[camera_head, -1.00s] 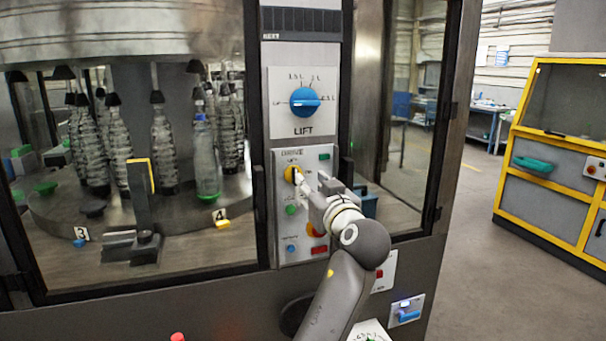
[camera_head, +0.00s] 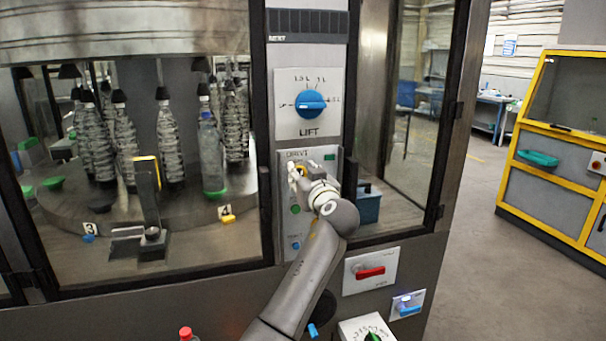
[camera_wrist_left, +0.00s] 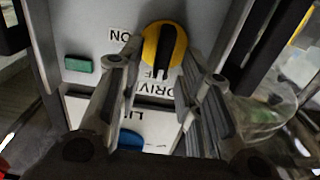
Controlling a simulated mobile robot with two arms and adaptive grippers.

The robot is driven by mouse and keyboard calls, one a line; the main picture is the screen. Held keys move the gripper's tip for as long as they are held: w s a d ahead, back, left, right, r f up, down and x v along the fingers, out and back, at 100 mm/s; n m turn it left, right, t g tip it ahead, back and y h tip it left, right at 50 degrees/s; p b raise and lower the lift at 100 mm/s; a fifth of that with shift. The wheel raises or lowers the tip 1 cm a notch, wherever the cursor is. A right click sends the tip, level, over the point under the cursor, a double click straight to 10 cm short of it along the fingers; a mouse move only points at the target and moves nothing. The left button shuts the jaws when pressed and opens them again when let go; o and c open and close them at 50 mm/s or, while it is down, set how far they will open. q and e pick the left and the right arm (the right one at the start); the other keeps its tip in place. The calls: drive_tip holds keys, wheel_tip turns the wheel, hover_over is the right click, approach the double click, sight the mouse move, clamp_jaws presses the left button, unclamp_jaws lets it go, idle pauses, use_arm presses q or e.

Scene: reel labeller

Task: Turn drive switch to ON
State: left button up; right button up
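The drive switch (camera_wrist_left: 165,48) is a round yellow knob with a black bar handle, in the left wrist view. That view is upside down, and the bar runs nearly upright in it. An ON label (camera_wrist_left: 125,37) is beside the knob; the lettering below it is partly hidden. My left gripper (camera_wrist_left: 156,68) is open, with one finger on each side of the knob's lower part. I cannot tell whether the fingers touch it. In the head view, my left gripper (camera_head: 298,174) is at the drive panel (camera_head: 294,223) and mostly covers the switch. My right gripper is not in view.
The lift dial (camera_head: 311,103) is above the drive panel. A red handle (camera_head: 370,272) and a blue-lit switch (camera_head: 407,305) are lower right. Glass windows with dark frames flank the panel; bottles (camera_head: 170,140) stand behind the left one. Open floor is at right.

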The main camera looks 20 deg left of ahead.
use_arm(q)
drive_tip(key=shift+c, duration=0.5)
clamp_jaws()
drive_tip(key=shift+m, duration=0.3)
drive_tip(key=m, duration=0.4)
drive_tip(key=d+m+p, duration=0.1)
drive_tip(key=m, duration=0.6)
drive_tip(key=shift+w+d+f+m, duration=0.15)
drive_tip(key=shift+w+f+m, duration=0.25)
drive_tip(key=m+p, duration=0.1)
drive_tip(key=m, duration=0.1)
drive_tip(key=m+p, duration=0.1)
drive_tip(key=m, duration=0.1)
drive_tip(key=shift+f, duration=0.3)
drive_tip(key=shift+f+m+p, duration=0.15)
drive_tip(key=shift+m+p, duration=0.25)
drive_tip(key=shift+m, duration=0.3)
drive_tip(key=shift+f, duration=0.1)
